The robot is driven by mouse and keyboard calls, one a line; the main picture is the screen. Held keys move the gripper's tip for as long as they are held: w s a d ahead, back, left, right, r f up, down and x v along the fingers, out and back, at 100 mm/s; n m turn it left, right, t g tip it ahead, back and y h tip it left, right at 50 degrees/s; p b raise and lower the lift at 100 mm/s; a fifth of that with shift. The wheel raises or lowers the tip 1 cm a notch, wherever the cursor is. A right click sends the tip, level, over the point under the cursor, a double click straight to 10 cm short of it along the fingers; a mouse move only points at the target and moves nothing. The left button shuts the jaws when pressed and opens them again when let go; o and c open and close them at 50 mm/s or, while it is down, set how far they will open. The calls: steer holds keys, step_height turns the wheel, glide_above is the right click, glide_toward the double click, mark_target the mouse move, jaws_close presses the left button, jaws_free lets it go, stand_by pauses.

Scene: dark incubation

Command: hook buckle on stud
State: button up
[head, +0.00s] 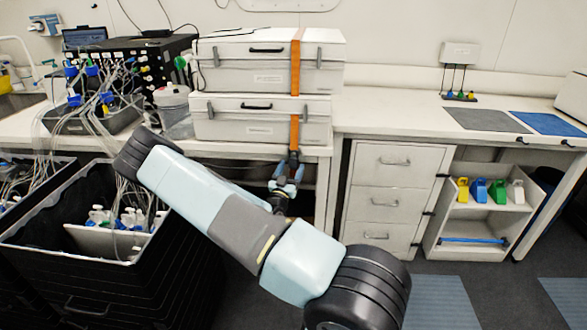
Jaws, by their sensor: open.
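An orange strap (295,82) runs over two stacked white cases and hangs down their front. A small dark piece that looks like the buckle (293,156) is at its lower end, just below the counter's front edge. My gripper (287,168) is at this end, its fingers open and pointing up, close around or just below the dark piece. I cannot tell whether they touch it. I cannot make out the stud; it may be hidden or too small to see.
The upper case (230,68) and lower case (225,125) stand on the white counter (400,120). A black crate (60,275) with tubes stands at left.

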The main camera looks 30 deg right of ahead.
steer(key=v, duration=1.3)
steer(key=shift+w, duration=0.15)
steer(key=w+a+r+m+g+y, duration=0.2)
steer(key=w+a+r+g+y, duration=0.4)
steer(key=a+r+y, duration=0.45)
steer(key=s+a+r+n+y, duration=0.1)
steer(key=s+r+n+y, duration=0.15)
steer(key=r, duration=0.45)
steer(key=s+a+r+n+y, duration=0.2)
steer(key=s+r+y, duration=0.2)
steer(key=r, duration=0.3)
steer(key=s+d+r+n+g, duration=0.1)
steer(key=s+r+n, duration=0.1)
steer(key=s+r, duration=0.3)
steer(key=s+d+r+n+g, duration=0.1)
steer(key=s+r+n, duration=0.2)
steer(key=s, duration=1)
steer(key=s+d+r+n+g, duration=0.1)
steer(key=s+r+n, duration=0.1)
steer(key=s+r, duration=0.4)
steer(key=s, duration=0.3)
steer(key=shift+s+r, duration=0.2)
steer(key=shift+r, duration=0.1)
